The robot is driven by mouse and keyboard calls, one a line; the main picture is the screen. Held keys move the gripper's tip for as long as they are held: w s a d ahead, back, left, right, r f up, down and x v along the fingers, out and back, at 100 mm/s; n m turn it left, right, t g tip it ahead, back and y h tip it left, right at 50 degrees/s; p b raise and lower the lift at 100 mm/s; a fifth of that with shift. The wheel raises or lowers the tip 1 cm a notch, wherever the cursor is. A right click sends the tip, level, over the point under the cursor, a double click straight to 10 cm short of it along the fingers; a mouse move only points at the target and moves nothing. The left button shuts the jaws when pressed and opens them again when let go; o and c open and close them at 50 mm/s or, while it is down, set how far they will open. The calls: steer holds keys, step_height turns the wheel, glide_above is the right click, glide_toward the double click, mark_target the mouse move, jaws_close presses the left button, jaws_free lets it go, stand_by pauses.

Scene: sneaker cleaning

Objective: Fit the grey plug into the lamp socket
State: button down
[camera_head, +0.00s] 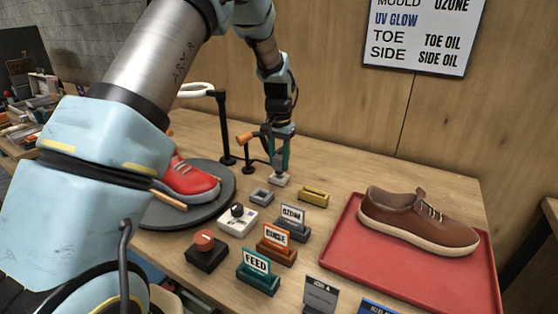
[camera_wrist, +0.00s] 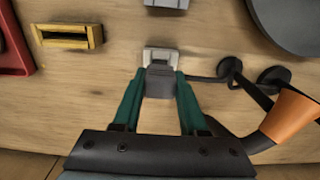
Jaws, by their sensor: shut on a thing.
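My gripper (camera_head: 280,168) points down at the back of the table. Its green fingers (camera_wrist: 160,95) are shut on the grey plug (camera_wrist: 159,82). A pale block with a recess, likely the lamp socket (camera_wrist: 161,54), is right at the plug's far end in the wrist view. It also shows below the fingers in the head view (camera_head: 279,181). The plug overlaps its near edge; I cannot tell whether it is inserted or only above it. A dark cable runs from beside the block toward the black stand bases (camera_wrist: 230,70). The white ring lamp (camera_head: 196,90) stands behind on a black post.
A yellow slotted block (camera_head: 313,196) and a grey block (camera_head: 262,197) are close by. An orange-handled tool (camera_wrist: 290,115) stands beside the gripper. A red sneaker (camera_head: 190,179) is on the dark turntable (camera_head: 226,193); a brown shoe (camera_head: 420,222) is on the red tray (camera_head: 340,255).

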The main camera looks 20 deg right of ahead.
mark_target(278, 157)
steer(key=shift+f+b, duration=0.65)
steer(key=shift+f, duration=0.65)
steer(key=shift+c, duration=1.8)
jaws_free()
steer(key=shift+r, duration=0.15)
step_height(278, 157, up, 11)
steer(key=shift+f+b, duration=0.2)
steer(key=shift+b, duration=1.05)
steer(key=shift+a, duration=0.1)
steer(key=s+a+n, duration=0.1)
steer(key=a, duration=0.5)
steer(key=a+n, duration=0.2)
steer(key=a, duration=0.5)
steer(key=s+a+n, duration=0.1)
steer(key=a, duration=0.6)
steer(key=shift+s+a+f+n+t, duration=0.25)
steer(key=shift+s+n+t, duration=0.05)
steer(key=shift+s+t, duration=0.1)
steer(key=s+a+f+n, duration=0.2)
steer(key=s+a+n, duration=0.2)
steer(key=s+a, duration=0.7)
steer(key=a, duration=0.3)
steer(key=shift+s+f+t, duration=0.35)
steer(key=shift+f+t, duration=0.05)
